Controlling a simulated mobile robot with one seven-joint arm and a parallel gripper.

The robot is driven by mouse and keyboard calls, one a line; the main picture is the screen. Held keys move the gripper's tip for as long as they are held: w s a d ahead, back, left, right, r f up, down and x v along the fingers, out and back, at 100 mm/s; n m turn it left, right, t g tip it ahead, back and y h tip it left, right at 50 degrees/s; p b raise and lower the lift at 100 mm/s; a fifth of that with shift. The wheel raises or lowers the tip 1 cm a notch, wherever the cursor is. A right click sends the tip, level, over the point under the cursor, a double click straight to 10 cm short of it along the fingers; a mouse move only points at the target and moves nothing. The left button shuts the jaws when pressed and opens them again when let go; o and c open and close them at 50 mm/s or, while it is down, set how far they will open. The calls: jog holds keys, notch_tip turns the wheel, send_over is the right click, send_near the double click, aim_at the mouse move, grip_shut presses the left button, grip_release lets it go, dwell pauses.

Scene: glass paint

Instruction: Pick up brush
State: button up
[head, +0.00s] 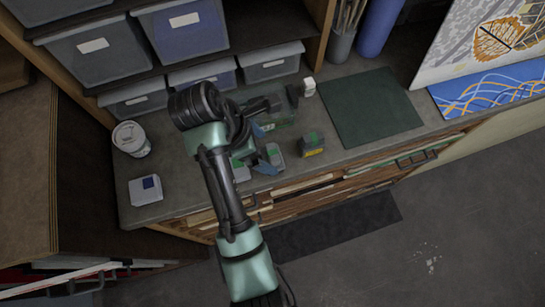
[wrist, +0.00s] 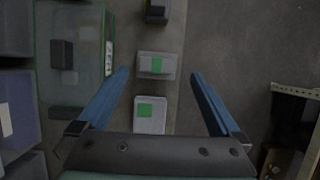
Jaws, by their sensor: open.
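Several brushes (head: 350,12) stand upright in a grey pot (head: 340,45) at the back of the counter, at the top of the head view. No brush shows in the wrist view. My gripper (wrist: 160,75) is open and empty, its blue fingers spread above small grey boxes with green labels. In the head view my gripper (head: 262,163) is low over the counter's front part, left of and well apart from the brush pot. My arm hides part of the counter there.
A clear green-tinted bin (wrist: 72,50) stands left of my fingers. A dark green mat (head: 368,105), a blue roll (head: 380,25), a can (head: 131,139) and shelf bins (head: 95,55) surround the counter.

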aim_at(277, 156)
jog(key=shift+p+x, duration=0.5)
jog(key=shift+x, duration=0.3)
jog(key=shift+w+d+f, duration=0.1)
jog(key=shift+w+f, duration=0.1)
jog(key=shift+f, duration=0.1)
jog(key=shift+s+d+f, duration=0.15)
jog(key=shift+d+f, duration=0.05)
jog(key=shift+f, duration=0.1)
jog(key=x, duration=0.1)
jog(key=p+x, duration=0.1)
jog(key=x, duration=0.3)
jog(key=shift+w+r+p, duration=0.1)
jog(key=shift+w+p, duration=0.15)
jog(key=shift+p, duration=0.1)
jog(key=c, duration=1.2)
notch_tip(277, 156, up, 10)
jog(key=shift+r+b, duration=0.1)
jog(key=shift+b, duration=0.65)
jog(key=o, duration=0.9)
jog(key=c, duration=0.7)
jog(key=shift+w+d, duration=0.1)
